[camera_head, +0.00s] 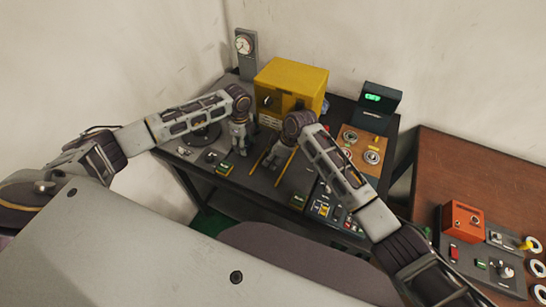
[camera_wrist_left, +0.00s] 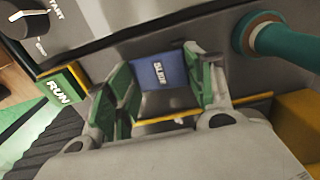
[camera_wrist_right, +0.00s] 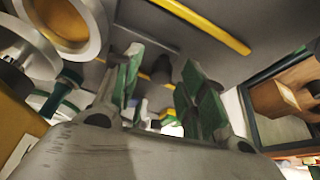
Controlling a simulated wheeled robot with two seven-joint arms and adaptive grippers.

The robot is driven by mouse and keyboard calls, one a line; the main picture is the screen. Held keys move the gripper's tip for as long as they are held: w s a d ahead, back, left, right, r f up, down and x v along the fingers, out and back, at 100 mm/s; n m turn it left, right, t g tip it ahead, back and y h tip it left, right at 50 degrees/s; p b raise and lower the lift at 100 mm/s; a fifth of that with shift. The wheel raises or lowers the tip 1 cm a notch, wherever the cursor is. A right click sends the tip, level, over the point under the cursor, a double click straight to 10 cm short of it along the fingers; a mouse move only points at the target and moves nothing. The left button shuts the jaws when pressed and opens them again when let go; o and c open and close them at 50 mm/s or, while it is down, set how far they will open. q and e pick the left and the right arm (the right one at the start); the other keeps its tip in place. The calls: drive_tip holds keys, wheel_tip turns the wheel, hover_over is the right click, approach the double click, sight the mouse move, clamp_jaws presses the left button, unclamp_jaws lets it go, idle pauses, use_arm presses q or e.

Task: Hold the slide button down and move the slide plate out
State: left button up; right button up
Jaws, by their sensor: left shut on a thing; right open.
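The blue slide button (camera_wrist_left: 158,72), marked SLIDE, lies between the green-padded fingers of my left gripper (camera_wrist_left: 160,92) in the left wrist view. That gripper (camera_head: 240,148) is shut on the button at the dark bench top. My right gripper (camera_head: 274,157) is open just to its right, low over the bench between yellow strips. In the right wrist view a dark knob-like part (camera_wrist_right: 162,70) shows between the fingers of the right gripper (camera_wrist_right: 160,88); I cannot tell whether they touch it. The slide plate's outline is not clear, and the arms partly cover this area.
A yellow machine box (camera_head: 290,85) stands behind the grippers. A gauge post (camera_head: 244,50) and a green-lit display (camera_head: 374,103) stand at the back. A RUN button (camera_wrist_left: 60,88) lies beside the left gripper. Rings (camera_head: 372,156) lie at right. An orange box (camera_head: 462,225) stands on the brown table.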

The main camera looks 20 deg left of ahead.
use_arm(q)
drive_tip(key=shift+s+f, duration=0.15)
drive_tip(key=shift+f, duration=0.05)
use_arm(e)
clamp_jaws()
drive_tip(key=shift+s, duration=0.1)
drive_tip(key=s, duration=0.5)
drive_tip(key=s+a, duration=0.1)
drive_tip(key=s, duration=0.9)
drive_tip(key=shift+a, duration=0.15)
unclamp_jaws()
idle(0.3)
drive_tip(key=shift+r, duration=0.15)
